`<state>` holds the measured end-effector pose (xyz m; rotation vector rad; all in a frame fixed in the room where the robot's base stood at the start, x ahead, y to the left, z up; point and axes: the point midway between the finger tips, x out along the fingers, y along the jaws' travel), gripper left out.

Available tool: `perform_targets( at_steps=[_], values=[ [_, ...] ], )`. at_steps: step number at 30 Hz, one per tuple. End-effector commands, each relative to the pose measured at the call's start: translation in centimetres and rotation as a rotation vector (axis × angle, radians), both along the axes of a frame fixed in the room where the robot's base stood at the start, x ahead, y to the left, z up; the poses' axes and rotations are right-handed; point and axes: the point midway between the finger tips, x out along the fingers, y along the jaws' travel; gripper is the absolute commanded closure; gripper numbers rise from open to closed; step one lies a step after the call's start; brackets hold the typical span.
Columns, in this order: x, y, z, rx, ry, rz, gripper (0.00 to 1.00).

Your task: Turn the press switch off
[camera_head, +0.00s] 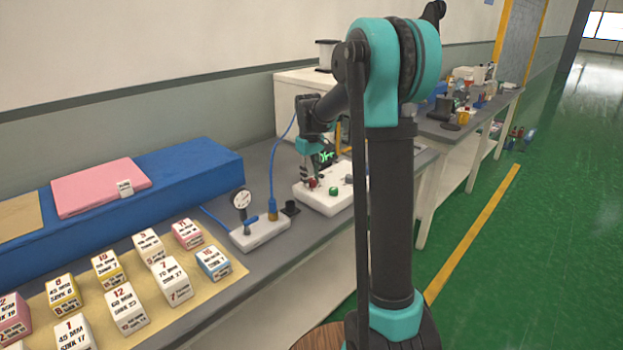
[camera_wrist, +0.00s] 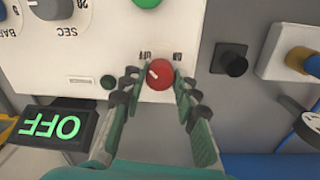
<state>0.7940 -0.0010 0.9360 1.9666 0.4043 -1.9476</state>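The press switch panel is a white box (camera_head: 318,200) on the grey bench in the head view; its face (camera_wrist: 110,72) fills the upper left of the wrist view. A red round knob (camera_wrist: 159,74) with a white mark sits on it; it also shows in the head view (camera_head: 312,183). A display (camera_wrist: 62,126) reads OFF in green, upside down in the wrist view. My gripper (camera_wrist: 156,76) is open, with its fingertips on either side of the red knob. A gap shows on the left; contact on the right is unclear.
A green button (camera_head: 334,190) is near the red knob. A small black knob (camera_wrist: 230,62) stands beside the panel. A gauge unit (camera_head: 262,232) with a blue hose is to the left. Labelled blocks (camera_head: 128,310) lie on a tan board at the lower left.

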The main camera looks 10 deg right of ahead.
Motion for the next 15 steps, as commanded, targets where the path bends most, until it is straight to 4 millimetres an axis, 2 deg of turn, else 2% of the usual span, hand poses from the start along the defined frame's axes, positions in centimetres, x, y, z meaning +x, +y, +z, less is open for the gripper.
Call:
perform_targets(
  at_steps=[1, 3, 4, 15],
  values=[
    [0.0, 0.0, 0.0, 0.0, 0.0, 0.0, 0.61],
    [0.0, 0.0, 0.0, 0.0, 0.0, 0.0, 0.52],
    [0.0, 0.0, 0.0, 0.0, 0.0, 0.0, 0.51],
    [-0.02, 0.02, 0.61, 0.0, 0.0, -0.001, 0.51]
  ],
)
